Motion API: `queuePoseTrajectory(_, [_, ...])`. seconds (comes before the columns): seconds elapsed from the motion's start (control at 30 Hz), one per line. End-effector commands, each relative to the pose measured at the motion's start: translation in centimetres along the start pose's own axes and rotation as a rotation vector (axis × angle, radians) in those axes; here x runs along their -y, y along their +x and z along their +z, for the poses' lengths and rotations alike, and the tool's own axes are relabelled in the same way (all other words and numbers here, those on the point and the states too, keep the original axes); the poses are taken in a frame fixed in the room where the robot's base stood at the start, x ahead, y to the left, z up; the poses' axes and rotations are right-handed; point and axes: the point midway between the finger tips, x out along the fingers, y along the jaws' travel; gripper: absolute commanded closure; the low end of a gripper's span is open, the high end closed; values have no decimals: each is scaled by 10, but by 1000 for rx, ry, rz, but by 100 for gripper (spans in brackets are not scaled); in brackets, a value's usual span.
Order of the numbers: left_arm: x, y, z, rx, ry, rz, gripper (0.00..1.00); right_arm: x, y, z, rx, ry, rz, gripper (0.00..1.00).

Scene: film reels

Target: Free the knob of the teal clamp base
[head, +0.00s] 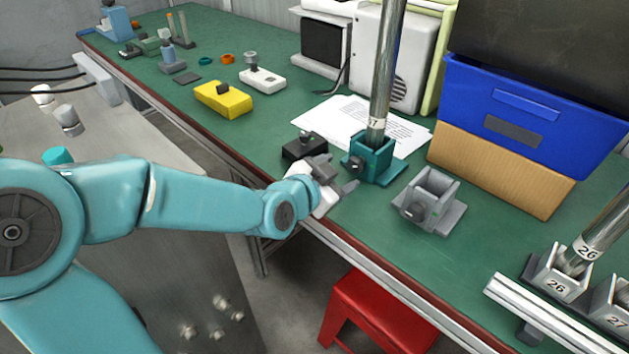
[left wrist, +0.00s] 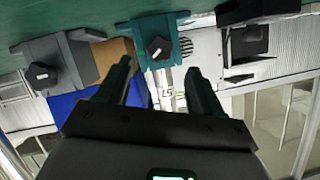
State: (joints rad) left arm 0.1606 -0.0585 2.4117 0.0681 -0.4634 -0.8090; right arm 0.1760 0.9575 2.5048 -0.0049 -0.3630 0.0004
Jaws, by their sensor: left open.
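The teal clamp base (head: 374,160) stands on the green bench near its front edge, with a metal post (head: 384,80) upright in it. Its dark knob (head: 355,163) faces the front; in the left wrist view the knob (left wrist: 158,48) shows on the teal base (left wrist: 150,28). My left gripper (head: 338,178) is just in front of the base, to the left of the knob in the head view. In the left wrist view its two fingers (left wrist: 158,85) are apart with nothing between them, and the knob lies beyond their tips. My right gripper is not in view.
A grey clamp base (head: 428,198) stands to the right and a black block (head: 304,148) to the left. White paper (head: 362,122) lies behind. A blue bin (head: 530,105) rests on a cardboard box (head: 500,170). A red stool (head: 375,315) stands below the bench edge.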

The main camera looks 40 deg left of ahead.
Motion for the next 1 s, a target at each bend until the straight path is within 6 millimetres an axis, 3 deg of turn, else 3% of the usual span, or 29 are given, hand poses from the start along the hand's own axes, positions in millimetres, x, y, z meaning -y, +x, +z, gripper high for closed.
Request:
queuePoseTrajectory(0.13, [2,-44,-3,-3,-1,-4,34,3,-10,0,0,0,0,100])
queuePoseTrajectory(0.4, [1,-82,3,0,1,-9,34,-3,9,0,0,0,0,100])
queuePoseTrajectory(0.6, [0,-93,1,-1,0,-1,34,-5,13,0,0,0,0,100])
queuePoseTrajectory(1.0, [0,-94,0,0,0,0,34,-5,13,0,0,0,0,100])
